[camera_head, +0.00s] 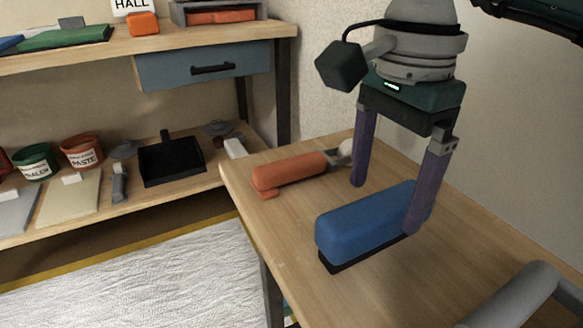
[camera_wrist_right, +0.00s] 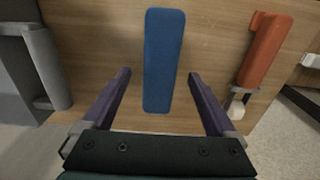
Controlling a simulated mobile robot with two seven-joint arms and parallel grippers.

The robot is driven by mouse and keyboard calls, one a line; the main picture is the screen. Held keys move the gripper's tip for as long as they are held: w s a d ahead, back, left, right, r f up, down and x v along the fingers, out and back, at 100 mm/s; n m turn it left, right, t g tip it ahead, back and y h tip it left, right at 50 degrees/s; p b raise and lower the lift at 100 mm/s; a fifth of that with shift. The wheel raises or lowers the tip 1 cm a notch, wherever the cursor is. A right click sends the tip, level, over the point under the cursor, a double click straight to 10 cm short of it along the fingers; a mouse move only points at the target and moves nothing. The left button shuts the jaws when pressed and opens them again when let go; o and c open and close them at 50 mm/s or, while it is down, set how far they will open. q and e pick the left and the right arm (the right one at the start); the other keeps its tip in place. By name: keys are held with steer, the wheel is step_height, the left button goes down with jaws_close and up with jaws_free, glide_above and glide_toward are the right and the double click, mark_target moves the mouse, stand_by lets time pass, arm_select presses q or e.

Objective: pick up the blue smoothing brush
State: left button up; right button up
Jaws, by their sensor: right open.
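The blue smoothing brush (camera_head: 362,222) lies on the wooden table, a long rounded blue block on a thin black base. It also shows in the right wrist view (camera_wrist_right: 163,62), upright in the picture between the fingers. My right gripper (camera_head: 385,208) is open, with its purple fingers pointing down at the brush's right end. One finger is on the near side, covering part of the brush, and the other is on the far side. In the wrist view the open right gripper (camera_wrist_right: 159,75) has a gap on both sides of the brush. My left gripper is out of view.
An orange-handled tool (camera_head: 290,172) lies behind the brush on the table. A grey rounded object (camera_head: 510,295) sits at the front right. A shelf unit at left holds a black dustpan-like tray (camera_head: 170,165), a paste tub (camera_head: 82,152) and a blue drawer (camera_head: 205,68).

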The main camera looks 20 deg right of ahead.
mark_target(381, 204)
step_height(381, 204, down, 4)
steer(key=shift+f+b, duration=0.25)
steer(key=shift+b, duration=0.6)
steer(key=shift+r, duration=0.1)
steer(key=shift+c, duration=0.2)
steer(key=shift+c, duration=0.7)
jaws_close()
